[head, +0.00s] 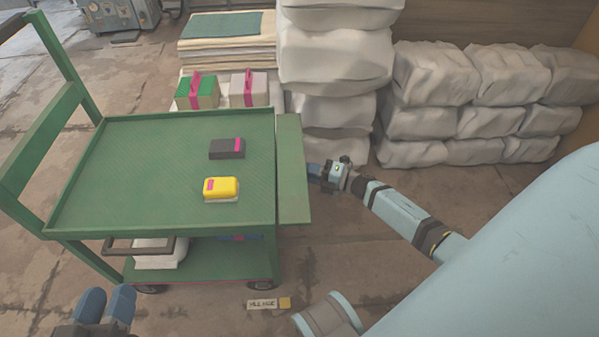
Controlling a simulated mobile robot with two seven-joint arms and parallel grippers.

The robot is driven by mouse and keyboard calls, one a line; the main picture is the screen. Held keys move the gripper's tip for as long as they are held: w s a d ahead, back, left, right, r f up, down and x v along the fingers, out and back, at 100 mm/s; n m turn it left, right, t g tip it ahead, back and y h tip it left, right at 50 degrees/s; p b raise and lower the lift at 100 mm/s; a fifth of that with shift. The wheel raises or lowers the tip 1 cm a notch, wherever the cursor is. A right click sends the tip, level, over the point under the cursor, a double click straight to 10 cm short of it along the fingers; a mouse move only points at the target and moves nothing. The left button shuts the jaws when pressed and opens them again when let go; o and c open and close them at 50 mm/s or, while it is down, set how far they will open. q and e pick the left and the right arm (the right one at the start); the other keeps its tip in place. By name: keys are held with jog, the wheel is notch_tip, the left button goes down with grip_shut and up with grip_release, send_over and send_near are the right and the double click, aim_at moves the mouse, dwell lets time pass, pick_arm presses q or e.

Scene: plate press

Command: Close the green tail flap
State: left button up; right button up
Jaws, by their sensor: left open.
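The green tail flap (294,170) is a flat panel along the right end of the green cart's top tray (100,215). Its broad face shows beside the tray edge; I cannot tell its exact tilt. My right gripper (317,173) is at the flap's outer edge, around the middle of its length. Its fingertips are partly hidden by the flap, so I cannot tell contact or whether the jaws are apart. My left gripper (105,304) is open and empty at the bottom left, in front of the cart.
A black box (226,149) and a yellow box (221,188) sit on the tray. White sacks (335,60) are stacked behind the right arm. A small label block (262,304) lies on the floor.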

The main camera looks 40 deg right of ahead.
aim_at(300, 170)
jog(key=shift+b+x, duration=0.3)
jog(key=shift+x, duration=1.35)
grip_shut()
